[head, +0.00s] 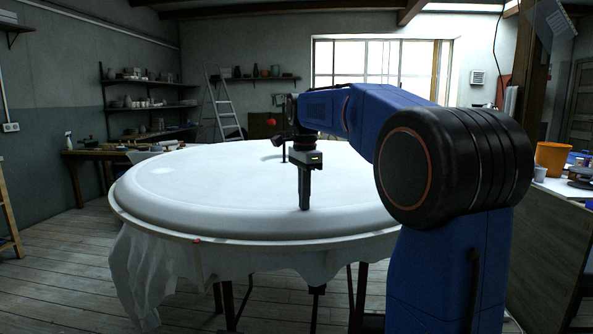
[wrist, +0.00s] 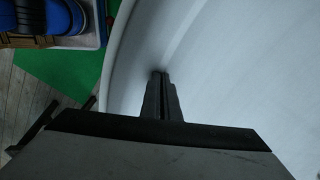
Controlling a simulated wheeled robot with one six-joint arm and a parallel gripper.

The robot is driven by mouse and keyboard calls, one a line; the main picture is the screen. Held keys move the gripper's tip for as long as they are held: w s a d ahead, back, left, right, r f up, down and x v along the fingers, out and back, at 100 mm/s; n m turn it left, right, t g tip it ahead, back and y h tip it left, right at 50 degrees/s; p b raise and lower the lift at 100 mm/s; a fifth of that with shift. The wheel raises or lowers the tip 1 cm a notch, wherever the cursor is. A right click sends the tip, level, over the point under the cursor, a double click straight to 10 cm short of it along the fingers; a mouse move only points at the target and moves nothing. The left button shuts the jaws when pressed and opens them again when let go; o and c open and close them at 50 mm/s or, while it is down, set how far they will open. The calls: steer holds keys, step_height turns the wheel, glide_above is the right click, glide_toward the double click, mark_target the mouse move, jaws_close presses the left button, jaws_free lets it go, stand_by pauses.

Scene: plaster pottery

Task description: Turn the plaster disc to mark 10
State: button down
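The plaster disc (head: 220,190) is a large, pale, round slab with a raised rounded rim, lying flat on a round stand draped with cloth. It also fills the right of the wrist view (wrist: 240,80). My gripper (head: 305,207) points straight down over the near part of the disc, close to its rim. In the wrist view its two fingers (wrist: 161,76) lie side by side with only a thin dark line between them, and nothing shows between them. A dark shadow lies at the tips; I cannot tell if they touch the plaster. No numbers are readable.
A small red mark (head: 197,241) sits on the stand's front edge. A workbench with an orange bucket (head: 552,158) is at right. A stepladder (head: 224,108) and shelves stand behind. The disc's left side is clear.

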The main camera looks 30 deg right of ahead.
mark_target(292, 210)
steer(key=shift+w+a+f, duration=0.15)
steer(key=shift+w+a, duration=0.15)
steer(key=shift+a, duration=0.55)
steer(key=shift+w+a+f, duration=0.15)
steer(key=shift+w+a, duration=0.1)
steer(key=shift+a, duration=0.55)
steer(key=shift+w+a+r, duration=0.2)
steer(key=shift+w+a, duration=0.1)
steer(key=shift+a, duration=0.35)
steer(key=shift+d+r, duration=0.1)
steer(key=shift+r, duration=0.15)
step_height(292, 210, up, 7)
stand_by(0.8)
steer(key=shift+s, duration=0.1)
stand_by(0.8)
